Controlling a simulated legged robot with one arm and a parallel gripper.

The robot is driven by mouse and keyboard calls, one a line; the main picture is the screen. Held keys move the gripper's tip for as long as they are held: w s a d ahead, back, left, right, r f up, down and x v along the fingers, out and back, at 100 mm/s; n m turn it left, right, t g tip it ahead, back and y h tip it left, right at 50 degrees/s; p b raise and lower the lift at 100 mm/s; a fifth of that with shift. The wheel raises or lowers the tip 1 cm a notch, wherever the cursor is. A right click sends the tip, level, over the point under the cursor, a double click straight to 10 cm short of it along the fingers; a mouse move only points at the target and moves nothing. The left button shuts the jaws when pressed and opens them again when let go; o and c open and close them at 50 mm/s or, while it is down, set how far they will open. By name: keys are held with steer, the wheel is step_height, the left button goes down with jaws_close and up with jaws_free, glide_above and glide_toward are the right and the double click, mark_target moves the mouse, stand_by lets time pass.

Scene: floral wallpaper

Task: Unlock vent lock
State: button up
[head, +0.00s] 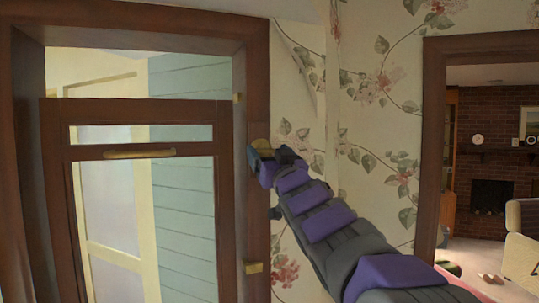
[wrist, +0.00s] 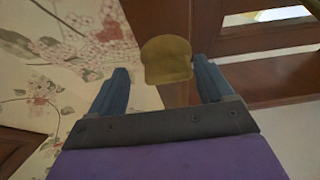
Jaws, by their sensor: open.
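The vent lock (head: 261,146) is a small brass piece on the right upright of the brown wooden frame. In the wrist view the lock (wrist: 166,61) is a rounded brass tab, in line with the gap between my fingertips. My gripper (head: 262,166) is at the frame by the lock, its dark blue fingers partly hiding the lock's lower part. In the wrist view my gripper (wrist: 163,76) is open, one finger on each side of the lock, with visible gaps. I cannot tell how deep the lock sits between the fingers.
A brown sash (head: 55,190) with a brass handle (head: 140,153) stands within the frame at left. Brass fittings (head: 253,268) sit lower on the frame. Floral wallpaper (head: 375,130) lies right of it. A doorway (head: 434,140) at right opens to a room with a fireplace (head: 490,197).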

steer(key=shift+a+f, duration=0.1)
steer(key=shift+a, duration=0.65)
steer(key=c, duration=0.4)
steer(key=shift+w+d, duration=0.1)
steer(key=shift+d, duration=0.15)
steer(key=c, duration=0.4)
steer(key=shift+c, duration=0.8)
